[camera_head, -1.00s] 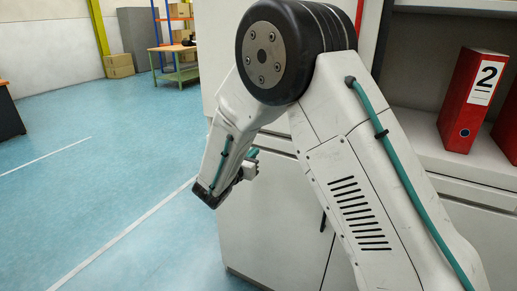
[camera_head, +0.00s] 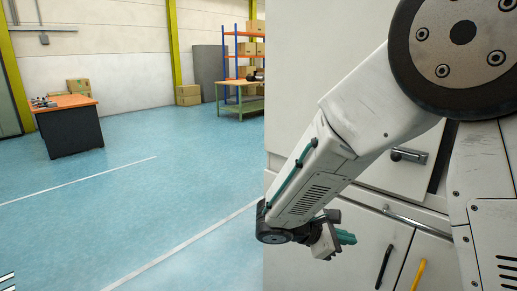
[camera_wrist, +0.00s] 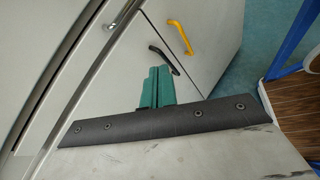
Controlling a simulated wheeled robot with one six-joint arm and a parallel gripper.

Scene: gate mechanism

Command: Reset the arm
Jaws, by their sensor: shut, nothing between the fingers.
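My gripper (camera_head: 346,238) has teal fingers and is shut and empty. In the head view it hangs at the end of my arm, low in front of the white cabinet (camera_head: 380,222). In the wrist view the teal fingers (camera_wrist: 157,88) are side by side, over the pale cabinet front. My arm comes down from the upper right, with the elbow joint large at the top right corner. Part of the cabinet is hidden behind my arm.
The cabinet has a black handle (camera_head: 385,266), a yellow handle (camera_head: 418,274), a metal rail (camera_head: 418,222) and a latch (camera_head: 408,156). Open blue floor (camera_head: 150,190) lies left. An orange-topped desk (camera_head: 70,124) and shelving (camera_head: 242,62) stand farther back.

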